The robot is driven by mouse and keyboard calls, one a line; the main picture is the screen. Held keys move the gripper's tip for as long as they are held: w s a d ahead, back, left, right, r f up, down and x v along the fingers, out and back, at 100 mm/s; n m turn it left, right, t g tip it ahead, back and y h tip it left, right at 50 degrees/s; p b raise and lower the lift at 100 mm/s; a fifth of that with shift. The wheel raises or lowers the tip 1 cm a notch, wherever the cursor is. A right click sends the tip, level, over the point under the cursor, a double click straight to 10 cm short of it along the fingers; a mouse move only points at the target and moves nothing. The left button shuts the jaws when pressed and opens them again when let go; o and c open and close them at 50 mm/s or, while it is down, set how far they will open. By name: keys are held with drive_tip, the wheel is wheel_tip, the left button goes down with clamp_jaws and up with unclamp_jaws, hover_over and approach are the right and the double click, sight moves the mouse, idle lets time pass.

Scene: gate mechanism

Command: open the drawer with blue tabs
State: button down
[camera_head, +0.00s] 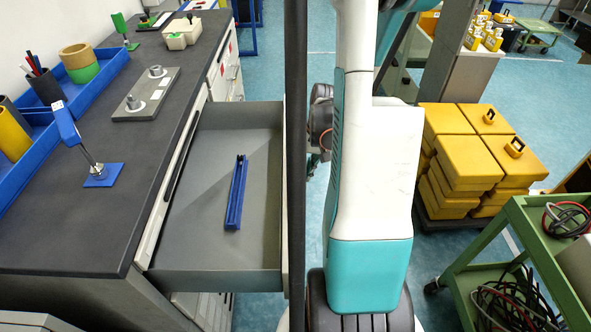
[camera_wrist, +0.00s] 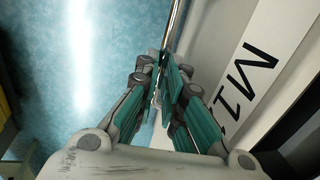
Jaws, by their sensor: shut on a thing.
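A grey drawer (camera_head: 205,215) is pulled well out from the workbench in the head view. A long blue channel-shaped piece (camera_head: 236,193) lies inside it. No blue tabs can be made out on the drawer. In the wrist view the pale drawer front (camera_wrist: 235,60) carries large black lettering, and a shiny metal bar handle (camera_wrist: 174,25) runs along it. My gripper (camera_wrist: 166,92) is shut on the bar handle, its teal fingers on either side. In the head view the fingers are hidden behind the drawer front and my arm.
The dark worktop (camera_head: 75,225) holds a blue toggle clamp (camera_head: 75,140), blue trays (camera_head: 105,75) and a grey plate (camera_head: 146,95). Yellow cases (camera_head: 465,150) and a green cart (camera_head: 535,245) stand to the right.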

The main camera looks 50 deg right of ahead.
drive_tip(key=c, duration=1.7)
unclamp_jaws()
drive_tip(key=r, duration=0.4)
drive_tip(key=s+d+r, duration=0.1)
drive_tip(key=r, duration=0.6)
drive_tip(key=shift+s+d+r, duration=0.25)
drive_tip(key=shift+s+r, duration=0.1)
drive_tip(key=shift+s, duration=0.05)
